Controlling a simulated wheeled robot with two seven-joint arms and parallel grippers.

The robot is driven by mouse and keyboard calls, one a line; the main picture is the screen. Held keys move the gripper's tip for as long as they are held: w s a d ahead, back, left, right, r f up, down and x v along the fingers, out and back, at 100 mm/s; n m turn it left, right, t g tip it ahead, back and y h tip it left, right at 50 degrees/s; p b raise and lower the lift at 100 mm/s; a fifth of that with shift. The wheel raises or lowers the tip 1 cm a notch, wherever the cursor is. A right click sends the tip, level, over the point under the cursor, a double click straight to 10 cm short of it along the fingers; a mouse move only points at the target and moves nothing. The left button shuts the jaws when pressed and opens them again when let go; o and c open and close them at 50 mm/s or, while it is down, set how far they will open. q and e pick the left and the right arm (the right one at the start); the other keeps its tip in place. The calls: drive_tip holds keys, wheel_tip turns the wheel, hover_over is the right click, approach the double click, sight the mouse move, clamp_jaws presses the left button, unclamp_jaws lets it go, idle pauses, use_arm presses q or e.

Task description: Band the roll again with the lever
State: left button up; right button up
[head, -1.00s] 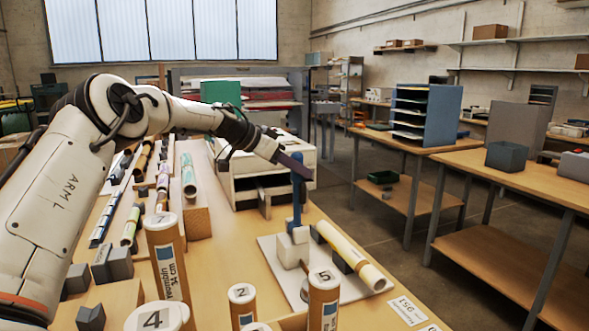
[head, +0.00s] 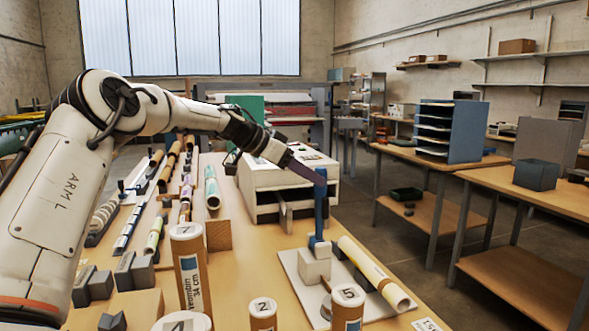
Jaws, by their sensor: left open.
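The blue lever (head: 319,212) stands upright on a white block (head: 314,265) fixed to a pale base plate (head: 292,262). A cream-yellow roll (head: 372,270) lies slantwise beside the block on dark supports, its near open end toward me. My left gripper (head: 309,172) reaches in from the left, with its dark fingers at the top of the lever. The gripper is open; I cannot tell whether a finger touches the lever. My right gripper is out of view.
Upright numbered tubes (head: 193,275) stand in front on the bench. A white cabinet (head: 285,180) stands behind the lever. Several rolls (head: 212,190) lie at the left. A label card (head: 428,325) lies at the front right. An aisle runs between the benches.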

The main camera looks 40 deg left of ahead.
use_arm(q)
drive_tip(key=v, duration=0.5)
drive_tip(key=shift+s+a+r, duration=0.1)
drive_tip(key=shift+s, duration=0.15)
